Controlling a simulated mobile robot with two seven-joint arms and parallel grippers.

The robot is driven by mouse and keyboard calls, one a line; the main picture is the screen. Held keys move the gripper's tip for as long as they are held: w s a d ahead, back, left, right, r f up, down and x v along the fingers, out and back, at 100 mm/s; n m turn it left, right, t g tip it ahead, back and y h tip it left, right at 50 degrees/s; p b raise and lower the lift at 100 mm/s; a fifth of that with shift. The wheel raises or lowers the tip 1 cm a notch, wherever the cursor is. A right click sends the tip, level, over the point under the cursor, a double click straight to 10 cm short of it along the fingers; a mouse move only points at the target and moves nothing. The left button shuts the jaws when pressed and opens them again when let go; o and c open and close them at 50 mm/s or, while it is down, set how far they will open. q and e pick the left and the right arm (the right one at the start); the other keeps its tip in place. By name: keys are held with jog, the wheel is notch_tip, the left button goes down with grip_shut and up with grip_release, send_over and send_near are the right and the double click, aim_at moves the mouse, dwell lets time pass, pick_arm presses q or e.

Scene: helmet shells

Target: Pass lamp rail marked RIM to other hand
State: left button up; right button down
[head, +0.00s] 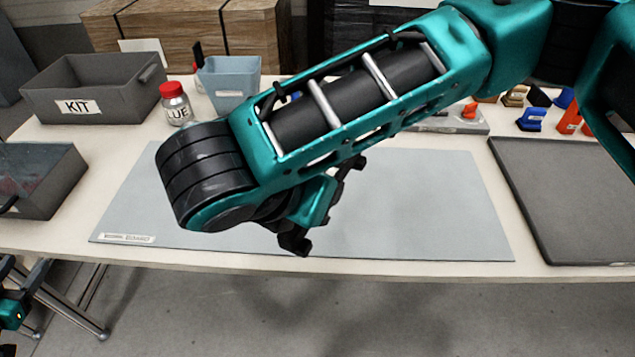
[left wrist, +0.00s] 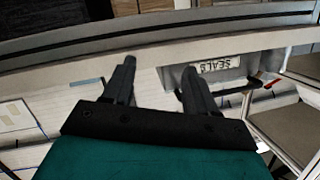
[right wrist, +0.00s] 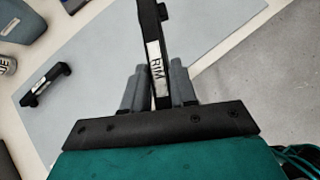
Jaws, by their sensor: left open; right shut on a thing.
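The black lamp rail marked RIM (right wrist: 151,30) stands out from between the fingers of my right gripper (right wrist: 155,80) in the right wrist view. Its white label faces the camera. In the head view my right arm crosses the board, and its gripper (head: 318,205) is partly hidden beneath the arm; rail and fingers are hard to tell apart there. My left gripper (left wrist: 158,80) is open and empty in the left wrist view, well away from the rail. In the head view only a small part of it (head: 28,280) shows at the lower left edge.
Another black rail (right wrist: 45,85) lies on the grey board (head: 440,220). A KIT bin (head: 95,107), a red-capped jar (head: 176,105) and a blue bin (head: 230,80) stand behind. A dark tray (head: 570,220) lies right. A SEALS bin (left wrist: 215,75) shows in the left wrist view.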

pick_arm(q)
jog(key=s+d+f+g, duration=0.1)
jog(key=d+f, duration=0.3)
jog(key=d, duration=0.4)
jog(key=s+d+f+g, duration=0.1)
jog(key=d+f, duration=0.2)
jog(key=d, duration=0.6)
jog(key=s+d+g+h, duration=0.1)
jog(key=s+d, duration=0.1)
jog(key=d, duration=0.8)
jog(key=s+d+g+h, duration=0.1)
jog(key=s+d+h, duration=0.1)
jog(key=d, duration=0.8)
jog(key=shift+d+g+h, duration=0.25)
jog(key=shift+g+h, duration=0.05)
